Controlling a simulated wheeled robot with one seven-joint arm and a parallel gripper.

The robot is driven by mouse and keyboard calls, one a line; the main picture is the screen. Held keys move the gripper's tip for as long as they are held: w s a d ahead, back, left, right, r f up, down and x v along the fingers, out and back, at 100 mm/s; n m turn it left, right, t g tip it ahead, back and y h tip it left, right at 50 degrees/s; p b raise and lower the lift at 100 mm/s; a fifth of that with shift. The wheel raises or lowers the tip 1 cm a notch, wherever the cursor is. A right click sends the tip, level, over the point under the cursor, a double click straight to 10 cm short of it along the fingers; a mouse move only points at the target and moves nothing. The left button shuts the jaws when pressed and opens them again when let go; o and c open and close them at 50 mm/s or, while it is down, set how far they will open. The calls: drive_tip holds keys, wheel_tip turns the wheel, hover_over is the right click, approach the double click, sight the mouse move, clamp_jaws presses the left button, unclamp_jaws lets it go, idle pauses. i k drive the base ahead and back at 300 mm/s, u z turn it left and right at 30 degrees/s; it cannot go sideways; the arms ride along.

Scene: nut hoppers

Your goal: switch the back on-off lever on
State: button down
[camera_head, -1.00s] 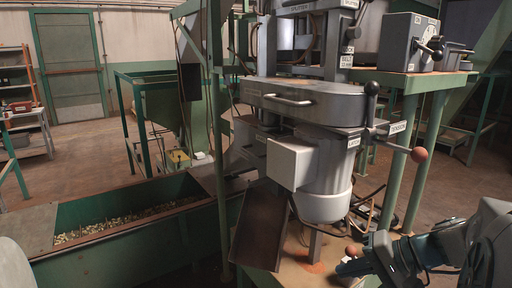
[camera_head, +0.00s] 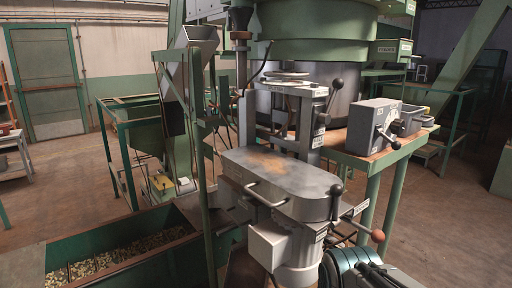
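Two levers with black ball knobs show. The back one (camera_head: 336,84) stands on the rear grey machine, behind the front machine; its knob is up and tilted right. The front one (camera_head: 337,190) stands upright at the right end of the front machine (camera_head: 285,180). A grey box (camera_head: 374,126) on the green stand at right also carries a dark-knobbed lever (camera_head: 391,141). The labels are too small to read, so I cannot tell which lever is marked on-off. A teal and black part of my arm shows at the bottom edge, below the front machine; my gripper's fingertips do not show.
A red-knobbed handle (camera_head: 377,236) sticks out right of the front machine. The green stand (camera_head: 372,160) and its legs are behind it. A green trough (camera_head: 140,250) of nuts is at lower left. Open floor (camera_head: 445,220) lies to the right.

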sight(396, 145)
drive_tip(key=k, duration=1.3)
drive_tip(key=z, duration=0.6)
drive_tip(key=i, duration=0.45)
drive_tip(key=z, duration=0.55)
drive_tip(key=i, duration=0.95)
drive_tip(key=u, duration=0.55)
